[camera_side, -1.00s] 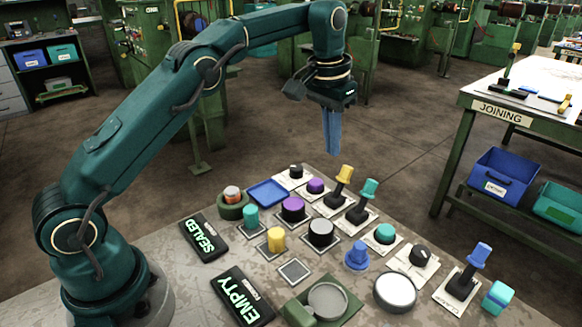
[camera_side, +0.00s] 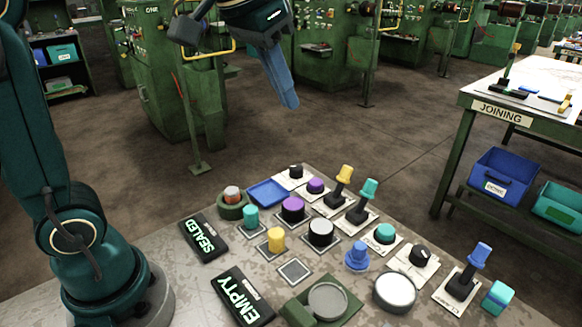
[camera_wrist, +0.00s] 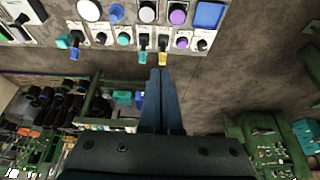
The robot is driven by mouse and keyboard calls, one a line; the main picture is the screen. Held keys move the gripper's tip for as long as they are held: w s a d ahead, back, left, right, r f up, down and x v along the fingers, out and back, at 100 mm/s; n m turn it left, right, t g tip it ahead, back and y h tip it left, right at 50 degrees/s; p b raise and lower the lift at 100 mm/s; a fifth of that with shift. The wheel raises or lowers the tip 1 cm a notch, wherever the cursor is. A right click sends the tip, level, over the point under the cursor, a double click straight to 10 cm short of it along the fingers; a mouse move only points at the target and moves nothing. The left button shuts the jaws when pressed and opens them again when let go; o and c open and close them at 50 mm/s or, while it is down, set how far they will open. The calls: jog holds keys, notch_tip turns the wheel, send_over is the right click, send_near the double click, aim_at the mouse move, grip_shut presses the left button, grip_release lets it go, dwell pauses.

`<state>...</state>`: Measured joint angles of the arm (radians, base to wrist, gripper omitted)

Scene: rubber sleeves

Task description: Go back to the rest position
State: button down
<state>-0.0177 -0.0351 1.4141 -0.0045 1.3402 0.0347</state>
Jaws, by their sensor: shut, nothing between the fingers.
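My gripper (camera_side: 289,103) is high above the workbench in the side view, at the top of the picture, with its blue fingers pointing down and to the right. The fingers are together and hold nothing. In the wrist view my gripper (camera_wrist: 160,72) shows at the centre with its two fingers side by side. The workbench (camera_side: 195,290) with its parts lies well below and apart from the gripper. My upper arm and elbow are at the left edge of the side view, partly out of frame.
The bench carries a blue tray (camera_side: 268,193), a yellow cylinder (camera_side: 276,239), a teal cylinder (camera_side: 251,216), SEALED (camera_side: 204,238) and EMPTY (camera_side: 241,297) signs, and several levers and knobs. A JOINING table (camera_side: 480,100) stands at right. The air around the gripper looks clear.

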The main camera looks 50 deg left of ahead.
jog(key=s+f, duration=1.1)
jog(key=s, duration=0.2)
jog(key=shift+d+t, duration=0.2)
jog(key=shift+t, duration=0.2)
